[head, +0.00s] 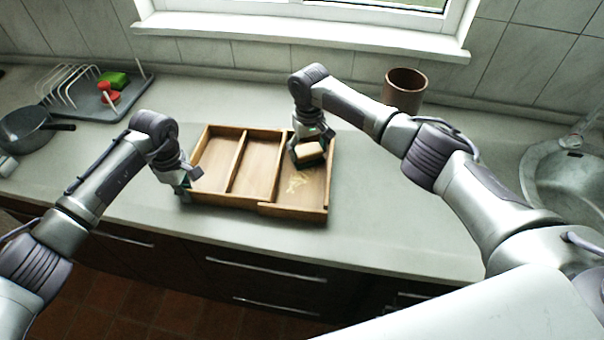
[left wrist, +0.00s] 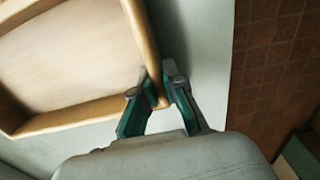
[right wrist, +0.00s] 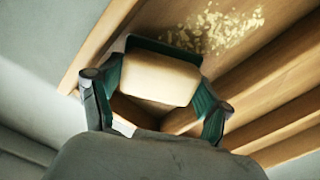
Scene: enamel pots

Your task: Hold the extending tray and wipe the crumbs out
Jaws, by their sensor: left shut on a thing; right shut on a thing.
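The wooden extending tray (head: 232,201) lies on the counter, with its compartments open upward. My left gripper (head: 191,184) is shut on the tray's wall at its left end; the left wrist view (left wrist: 158,92) shows the fingers on both sides of the wall near a corner. My right gripper (head: 308,150) is shut on a pale, tan-sided block (head: 312,150), like a sponge, inside the right compartment at its far end. The block fills the space between the fingers in the right wrist view (right wrist: 160,78). Pale crumbs (head: 297,182) lie on that compartment's floor, also seen in the right wrist view (right wrist: 218,30).
A brown pot (head: 404,91) stands behind my right arm. A sink (head: 567,178) is at the right. The counter's front edge runs just before the tray.

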